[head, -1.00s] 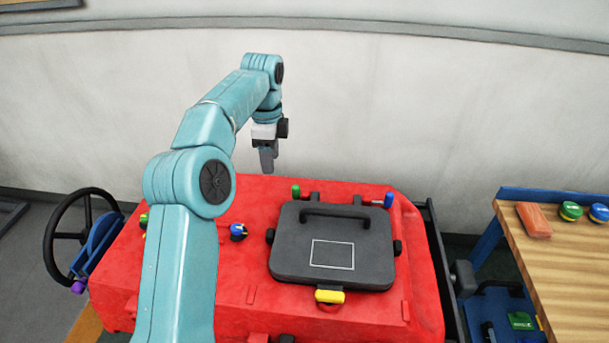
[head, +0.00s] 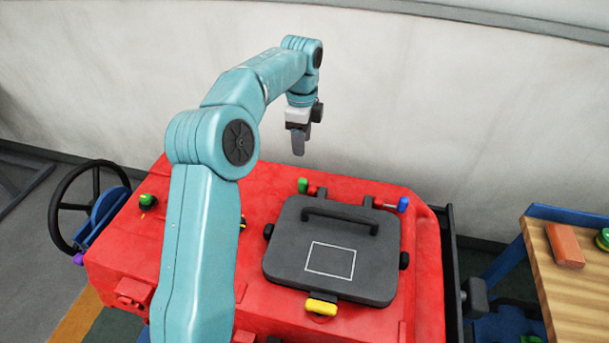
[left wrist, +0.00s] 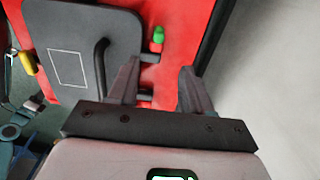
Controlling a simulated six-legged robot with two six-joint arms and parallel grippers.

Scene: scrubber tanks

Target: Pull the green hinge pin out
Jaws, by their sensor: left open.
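The green hinge pin (head: 303,185) sits at the far left hinge of the dark grey lid (head: 283,262), on top of the red tank (head: 200,262). In the left wrist view the green pin (left wrist: 158,35) shows beyond the fingers, near the lid's hinge edge. My left gripper (head: 298,145) points down above the tank's back edge, just behind and above the green pin and apart from it. In the left wrist view its fingers (left wrist: 158,85) are spread with nothing between them. My right gripper is not in view.
A blue-ended pin (head: 403,204) sits at the right hinge. The lid has a black handle (head: 340,217) and a yellow latch (head: 321,307). A wheel (head: 60,205) stands at left. A wooden table (head: 575,300) with an orange block (head: 565,245) stands at right. The wall is behind.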

